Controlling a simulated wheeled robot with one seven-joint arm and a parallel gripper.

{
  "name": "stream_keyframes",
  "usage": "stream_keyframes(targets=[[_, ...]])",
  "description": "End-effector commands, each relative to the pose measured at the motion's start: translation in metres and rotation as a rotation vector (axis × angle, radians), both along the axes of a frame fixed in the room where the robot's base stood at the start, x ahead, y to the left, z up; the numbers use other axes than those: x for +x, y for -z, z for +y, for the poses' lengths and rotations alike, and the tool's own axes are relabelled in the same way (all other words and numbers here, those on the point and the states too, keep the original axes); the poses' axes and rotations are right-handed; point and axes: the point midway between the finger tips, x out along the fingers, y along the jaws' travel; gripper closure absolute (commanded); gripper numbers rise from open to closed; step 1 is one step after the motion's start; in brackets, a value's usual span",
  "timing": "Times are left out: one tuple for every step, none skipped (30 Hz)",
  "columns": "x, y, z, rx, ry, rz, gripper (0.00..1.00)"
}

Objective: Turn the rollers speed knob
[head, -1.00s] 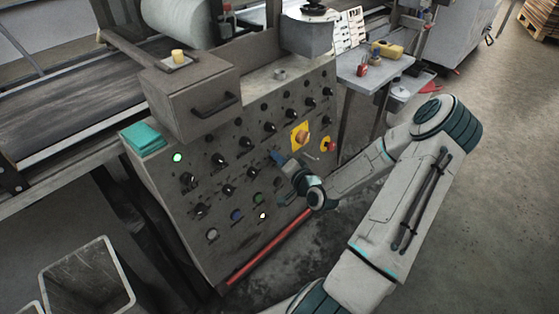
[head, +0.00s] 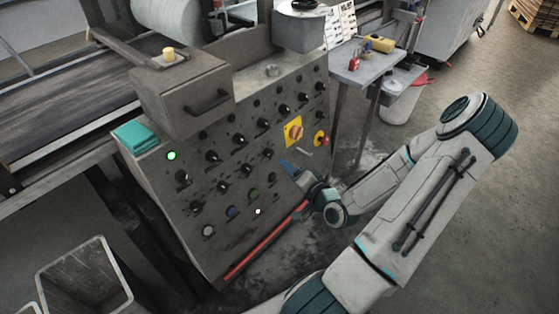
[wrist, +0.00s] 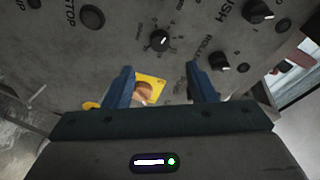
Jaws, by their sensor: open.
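A grey slanted control panel (head: 231,170) carries rows of black knobs. In the wrist view, lettering that seems to begin "ROLL" is beside a black knob (wrist: 218,62), up and right of my right finger. Another black knob (wrist: 158,40) with a dial scale is ahead, between the lines of my fingers. I cannot tell for certain which is the rollers speed knob. My gripper (wrist: 160,88) is open and empty, its blue fingers apart. In the head view my gripper (head: 288,166) is at the panel's lower right, near a black knob (head: 267,153); contact cannot be made out.
A yellow plate with an orange switch (head: 293,132) and a red button (head: 320,138) are close above my gripper. A red bar (head: 265,240) runs along the panel's lower edge. A box with a handle (head: 182,95) and a teal cloth (head: 135,136) are at upper left. Open floor is at right.

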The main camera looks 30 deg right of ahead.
Motion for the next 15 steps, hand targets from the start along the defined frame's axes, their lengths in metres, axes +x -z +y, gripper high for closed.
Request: stream_keyframes(targets=[[-0.013,-0.002,-0.003,0.001,0.006,0.003,0.49],[-0.020,-0.004,-0.004,0.001,0.005,0.003,0.49],[-0.024,-0.008,-0.004,0.003,0.002,0.002,0.49],[-0.026,-0.009,-0.004,0.002,0.003,0.003,0.49],[-0.028,-0.009,-0.005,0.002,0.003,0.003,0.49],[-0.031,-0.009,-0.005,0.003,0.001,0.001,0.49],[-0.033,-0.010,-0.005,0.003,0.001,0.002,0.49],[-0.035,-0.009,-0.006,0.002,0.002,0.002,0.49],[-0.037,-0.009,-0.006,0.002,0.001,0.001,0.49],[-0.039,-0.009,-0.005,0.002,0.001,0.001,0.49],[-0.040,-0.009,-0.006,0.001,0.001,0.001,0.49],[-0.042,-0.009,-0.006,0.001,0.001,0.002,0.49],[-0.043,-0.008,-0.006,0.001,0.001,0.002,0.49],[-0.044,-0.008,-0.006,0.001,0.001,0.002,0.49],[-0.044,-0.008,-0.006,0.001,0.001,0.001,0.49]])
